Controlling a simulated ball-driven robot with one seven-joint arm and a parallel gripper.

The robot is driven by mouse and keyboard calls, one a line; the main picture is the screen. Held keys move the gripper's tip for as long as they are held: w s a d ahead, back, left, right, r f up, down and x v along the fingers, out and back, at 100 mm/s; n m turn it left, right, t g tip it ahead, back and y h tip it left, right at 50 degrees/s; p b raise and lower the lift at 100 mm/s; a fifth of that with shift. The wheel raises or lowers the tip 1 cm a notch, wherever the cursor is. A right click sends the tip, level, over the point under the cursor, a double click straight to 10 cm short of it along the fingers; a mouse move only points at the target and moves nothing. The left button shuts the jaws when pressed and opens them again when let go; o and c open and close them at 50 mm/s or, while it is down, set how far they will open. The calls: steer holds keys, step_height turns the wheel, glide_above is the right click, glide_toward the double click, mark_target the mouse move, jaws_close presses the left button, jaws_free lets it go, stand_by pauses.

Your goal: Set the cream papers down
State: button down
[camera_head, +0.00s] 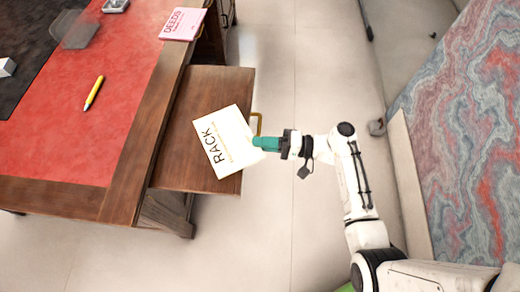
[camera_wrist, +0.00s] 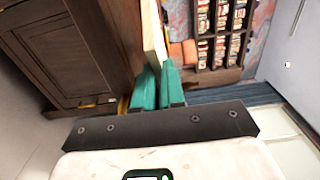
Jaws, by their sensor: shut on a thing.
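The cream papers (camera_head: 230,150), a stack marked "RACK", are over the wooden pull-out leaf (camera_head: 190,100) at the desk's right side. My gripper (camera_head: 256,143), with teal fingers, is shut on their right edge. In the wrist view, the papers (camera_wrist: 153,35) show edge-on as a pale strip, running up from between the teal fingers of my gripper (camera_wrist: 158,82). I cannot tell whether the papers touch the leaf or are held just above it. Part of the leaf is hidden under them.
The red leather desktop (camera_head: 70,140) holds a yellow pen (camera_head: 94,93). A pink "DEEDS" bundle (camera_head: 183,23) lies at the desk's far right corner. A brass handle (camera_head: 258,122) is beside the leaf's right edge. A marbled panel (camera_head: 455,130) stands right; pale floor lies between.

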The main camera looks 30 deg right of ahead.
steer(key=shift+a+f+b, duration=0.2)
steer(key=shift+f, duration=0.8)
steer(key=shift+a+f+b, duration=0.2)
steer(key=shift+f, duration=0.8)
steer(key=shift+f, duration=0.2)
steer(key=c, duration=1.2)
jaws_free()
steer(key=shift+r, duration=0.1)
